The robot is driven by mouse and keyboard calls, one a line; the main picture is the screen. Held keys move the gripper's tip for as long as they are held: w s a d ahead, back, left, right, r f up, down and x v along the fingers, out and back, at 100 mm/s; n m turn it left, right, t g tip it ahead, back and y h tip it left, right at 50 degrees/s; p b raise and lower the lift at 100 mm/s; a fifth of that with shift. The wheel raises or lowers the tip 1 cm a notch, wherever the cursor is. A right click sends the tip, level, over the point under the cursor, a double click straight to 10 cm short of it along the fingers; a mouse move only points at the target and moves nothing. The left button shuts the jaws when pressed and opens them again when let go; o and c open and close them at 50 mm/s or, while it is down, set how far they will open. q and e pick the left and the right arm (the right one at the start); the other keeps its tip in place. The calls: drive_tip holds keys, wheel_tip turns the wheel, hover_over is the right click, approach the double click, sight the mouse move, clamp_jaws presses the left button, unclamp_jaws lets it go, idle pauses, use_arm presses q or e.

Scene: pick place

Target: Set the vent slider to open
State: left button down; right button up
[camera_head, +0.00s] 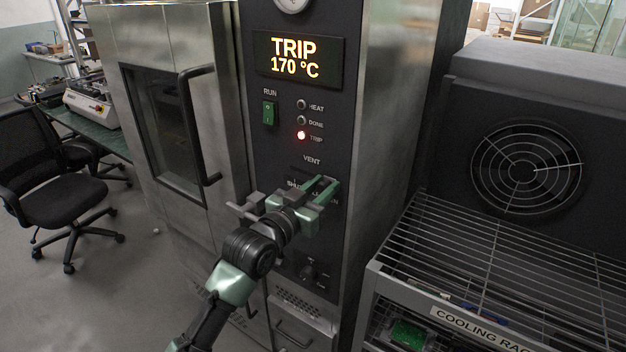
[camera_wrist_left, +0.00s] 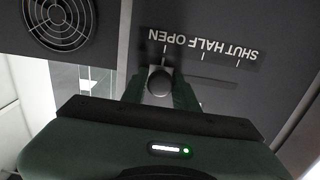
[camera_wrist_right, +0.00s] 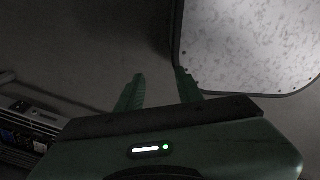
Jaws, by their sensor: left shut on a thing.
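The vent slider's round dark knob (camera_wrist_left: 160,80) sits between the two fingers of my left gripper (camera_wrist_left: 160,88) in the left wrist view. It lines up about with the tick at the OPEN end of the scale, which appears upside down there. In the head view my left gripper (camera_head: 322,190) is at the oven's control panel (camera_head: 260,150), just below the word VENT, and it hides the slider and part of the labels. My left gripper is shut on the knob. In the right wrist view my right gripper (camera_wrist_right: 160,82) is open and empty, with its fingers apart.
The display (camera_head: 296,60) reads TRIP 170 °C and the red TRIP lamp (camera_head: 301,135) is lit. A green RUN switch (camera_head: 269,113) is above left of my gripper. The oven door handle (camera_head: 196,125) stands out at left. A cooling rack (camera_head: 490,260) stands at right.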

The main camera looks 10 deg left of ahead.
use_arm(q)
drive_tip(key=shift+s+d+f, duration=0.1)
drive_tip(key=shift+d, duration=0.2)
drive_tip(key=c, duration=1.2)
unclamp_jaws()
drive_tip(key=shift+o, duration=0.2)
drive_tip(key=b+v, duration=0.2)
drive_tip(key=v, duration=0.5)
drive_tip(key=shift+s, duration=0.35)
use_arm(e)
drive_tip(key=shift+a+f, duration=0.2)
drive_tip(key=shift+f, duration=0.35)
drive_tip(key=shift+a+f, duration=0.15)
drive_tip(key=shift+f, duration=0.4)
use_arm(q)
drive_tip(key=shift+a, duration=0.1)
